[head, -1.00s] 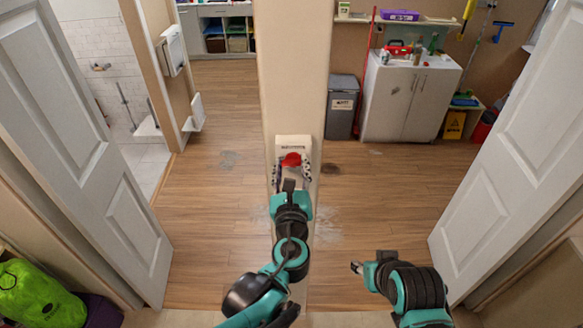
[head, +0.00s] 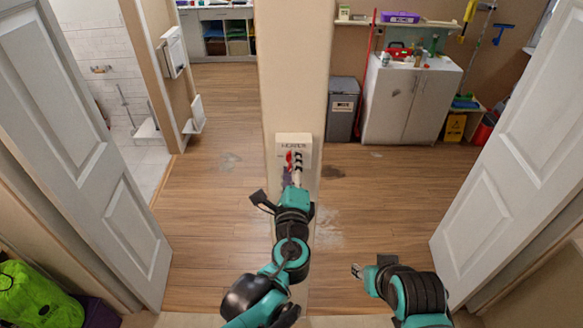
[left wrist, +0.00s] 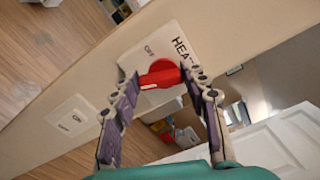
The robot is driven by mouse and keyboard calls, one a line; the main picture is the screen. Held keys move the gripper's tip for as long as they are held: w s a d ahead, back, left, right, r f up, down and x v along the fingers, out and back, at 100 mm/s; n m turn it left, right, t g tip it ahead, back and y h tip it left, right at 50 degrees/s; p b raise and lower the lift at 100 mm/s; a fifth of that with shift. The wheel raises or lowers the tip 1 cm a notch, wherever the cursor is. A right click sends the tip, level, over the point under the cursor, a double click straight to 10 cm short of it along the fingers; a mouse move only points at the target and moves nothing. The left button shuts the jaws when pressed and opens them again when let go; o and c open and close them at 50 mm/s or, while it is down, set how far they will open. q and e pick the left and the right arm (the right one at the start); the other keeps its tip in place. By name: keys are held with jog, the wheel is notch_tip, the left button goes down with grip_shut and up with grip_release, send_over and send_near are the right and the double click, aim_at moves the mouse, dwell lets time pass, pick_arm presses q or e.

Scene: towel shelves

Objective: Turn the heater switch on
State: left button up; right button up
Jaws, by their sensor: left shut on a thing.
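The heater switch is a pale box (head: 293,143) on the front of the pillar, with dark lettering and a red knob (head: 289,158). In the left wrist view the knob (left wrist: 160,74) is between my left fingers, with "OFF" and part of "HEATER" readable on the plate (left wrist: 176,37). My left gripper (head: 295,165) is rolled to one side and shut on the knob, hiding part of it in the head view. My right gripper (head: 357,271) is low, right of the pillar, away from the switch; its finger gap is too small to judge.
White doors stand open at left (head: 85,150) and right (head: 510,150). Another white switch plate (left wrist: 70,122) is on the pillar in the left wrist view. A grey bin (head: 342,108) and a white cabinet (head: 408,103) stand behind. The floor between is clear.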

pick_arm(q)
jog(key=shift+f+n, duration=0.1)
jog(key=shift+n, duration=1.9)
jog(key=shift+d, duration=0.1)
jog(key=o, duration=1.2)
jog(key=shift+c, duration=0.2)
jog(key=s, duration=1.2)
